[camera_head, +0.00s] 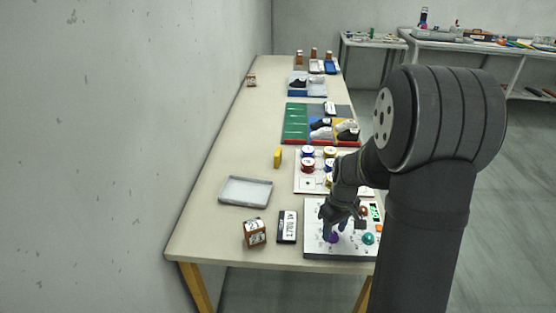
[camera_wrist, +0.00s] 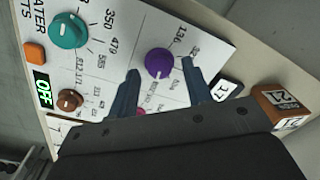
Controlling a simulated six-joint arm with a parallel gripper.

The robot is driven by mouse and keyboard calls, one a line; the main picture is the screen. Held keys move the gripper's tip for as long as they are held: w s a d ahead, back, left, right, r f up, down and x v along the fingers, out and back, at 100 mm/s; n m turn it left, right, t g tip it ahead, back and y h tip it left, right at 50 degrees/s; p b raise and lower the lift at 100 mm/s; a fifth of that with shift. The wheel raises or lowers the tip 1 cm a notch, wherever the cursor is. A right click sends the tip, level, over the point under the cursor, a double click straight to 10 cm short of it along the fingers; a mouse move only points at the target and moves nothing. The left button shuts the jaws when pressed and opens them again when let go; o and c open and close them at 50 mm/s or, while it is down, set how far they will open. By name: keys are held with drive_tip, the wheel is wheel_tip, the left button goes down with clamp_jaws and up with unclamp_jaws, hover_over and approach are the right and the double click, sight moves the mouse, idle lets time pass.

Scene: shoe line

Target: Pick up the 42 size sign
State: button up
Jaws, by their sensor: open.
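My gripper (camera_head: 338,222) is open over the front panel with knobs in the head view. In the wrist view my gripper's fingertips (camera_wrist: 160,68) are apart, one on each side of the purple knob (camera_wrist: 159,63); I cannot tell whether they touch it. No sign can be read as 42. A brown block with white labels (camera_head: 255,233) stands at the near left of the table, left of my gripper; its number is too small in the head view. The brown block in the wrist view (camera_wrist: 270,96) bears digits that look like 21, seen tilted. Nothing is held.
The knob panel (camera_head: 314,240) also has a teal knob (camera_head: 368,239). A black-and-white plate (camera_head: 287,226) lies between block and panel. A grey tray (camera_head: 246,190) and yellow piece (camera_head: 278,158) lie behind. Another small brown block (camera_head: 251,80) and several brown blocks stand far back. The wall borders the left.

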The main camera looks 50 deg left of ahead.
wheel_tip(320, 180, up, 17)
drive_tip(key=m+t+y, duration=0.3)
drive_tip(key=m+t, duration=0.1)
drive_tip(key=m, duration=0.5)
hover_over(277, 159)
drive_tip(key=s+d, duration=0.3)
drive_tip(key=s, duration=0.1)
wheel_tip(277, 159, down, 5)
drive_tip(key=x, duration=1.1)
drive_tip(key=shift+w+d+f, duration=0.1)
drive_tip(key=shift+w+f, duration=0.05)
drive_tip(key=shift+w, duration=0.1)
drive_tip(key=shift+x, duration=3)
clamp_jaws()
